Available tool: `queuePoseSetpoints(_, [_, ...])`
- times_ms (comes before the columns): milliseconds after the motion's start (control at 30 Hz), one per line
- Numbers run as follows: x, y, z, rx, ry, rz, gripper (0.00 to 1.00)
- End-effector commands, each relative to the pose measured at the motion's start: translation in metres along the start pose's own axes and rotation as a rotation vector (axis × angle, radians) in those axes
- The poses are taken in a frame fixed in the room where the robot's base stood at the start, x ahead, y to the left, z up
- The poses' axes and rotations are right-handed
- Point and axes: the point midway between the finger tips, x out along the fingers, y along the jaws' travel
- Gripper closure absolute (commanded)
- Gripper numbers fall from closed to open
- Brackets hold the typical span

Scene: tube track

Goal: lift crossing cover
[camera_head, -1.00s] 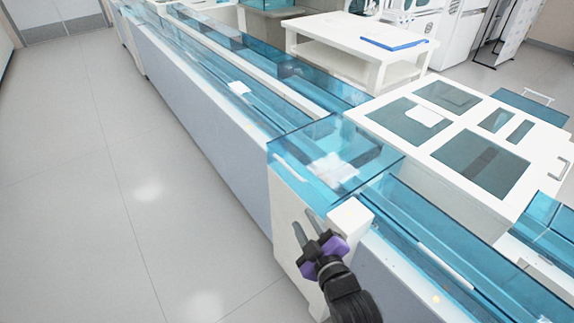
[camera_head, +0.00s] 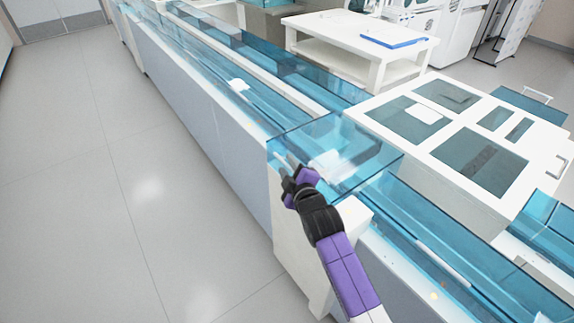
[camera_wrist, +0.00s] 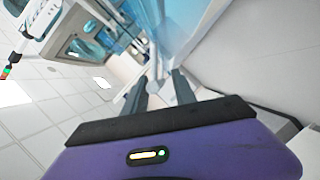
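The crossing cover (camera_head: 372,158) is a clear blue box-shaped lid over the crossing of the tube track. It sits level there, and a white shape shows through it. A thin white bar, seemingly its handle, is on its near left face, now largely hidden by my gripper. My gripper (camera_head: 284,161) is at that face, its fingertips close to the bar. In the wrist view my gripper (camera_wrist: 160,84) has its two dark fingers apart, with a pale strip between or just beyond the tips. Whether they touch the bar I cannot tell.
The clear-covered track (camera_head: 215,62) runs away to the upper left and on to the lower right (camera_head: 440,235). A white table (camera_head: 345,48) with a blue tray (camera_head: 393,40) stands behind. A white cabinet (camera_head: 425,145) with dark panels is right of the cover. Floor at left is clear.

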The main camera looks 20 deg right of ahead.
Motion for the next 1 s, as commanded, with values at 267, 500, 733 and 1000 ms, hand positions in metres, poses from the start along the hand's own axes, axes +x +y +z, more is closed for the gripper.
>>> queuePoseSetpoints(267, [0.0124, 0.0002, -0.0005, 0.001, 0.001, 0.001, 0.68])
queuePoseSetpoints(500, [0.0122, 0.0001, -0.0003, 0.002, 0.001, 0.001, 0.77])
queuePoseSetpoints(733, [0.0121, 0.0001, -0.0002, 0.002, 0.001, 0.000, 1.00])
queuePoseSetpoints(1000, [0.0120, -0.0001, -0.0001, 0.002, 0.001, 0.000, 1.00])
